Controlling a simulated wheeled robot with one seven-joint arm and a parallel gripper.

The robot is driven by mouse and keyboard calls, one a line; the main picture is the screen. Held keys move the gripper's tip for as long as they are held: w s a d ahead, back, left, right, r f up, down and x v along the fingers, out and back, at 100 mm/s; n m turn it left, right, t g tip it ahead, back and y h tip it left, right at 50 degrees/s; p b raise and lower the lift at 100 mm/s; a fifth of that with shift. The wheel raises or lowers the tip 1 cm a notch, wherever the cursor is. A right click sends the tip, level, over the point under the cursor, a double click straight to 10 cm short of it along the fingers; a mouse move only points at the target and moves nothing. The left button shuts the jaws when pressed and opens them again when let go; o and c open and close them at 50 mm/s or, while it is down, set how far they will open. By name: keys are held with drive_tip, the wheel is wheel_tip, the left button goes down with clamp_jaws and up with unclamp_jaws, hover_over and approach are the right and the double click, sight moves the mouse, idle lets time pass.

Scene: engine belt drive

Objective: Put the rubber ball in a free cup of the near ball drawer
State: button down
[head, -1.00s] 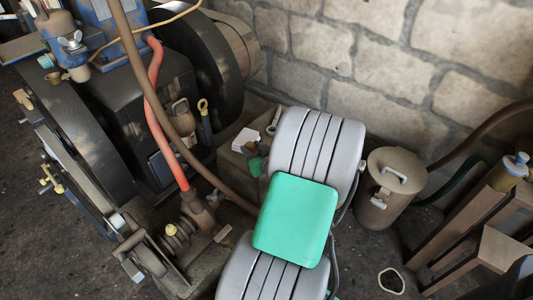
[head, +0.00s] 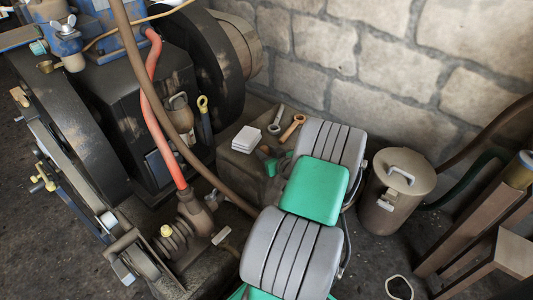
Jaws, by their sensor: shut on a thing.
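My gripper (head: 273,163) shows only in part, as small green pieces just left of my grey and green arm, which hides the rest. It is shut, with a small brown round thing at its tip that looks like the rubber ball (head: 265,150). They are seen over or beside the grey block by the wall; I cannot tell their height above it. No ball drawer or cup can be made out in this view.
White cards (head: 246,139), a grey spanner (head: 275,120) and a brown ring-ended tool (head: 292,128) lie on the block (head: 232,160). The engine (head: 115,110) fills the left. A lidded can (head: 397,190) and a wooden stand (head: 480,235) are at right.

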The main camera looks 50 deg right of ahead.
drive_tip(key=c, duration=1)
unclamp_jaws()
drive_tip(key=shift+f, duration=0.1)
drive_tip(key=shift+o, duration=0.2)
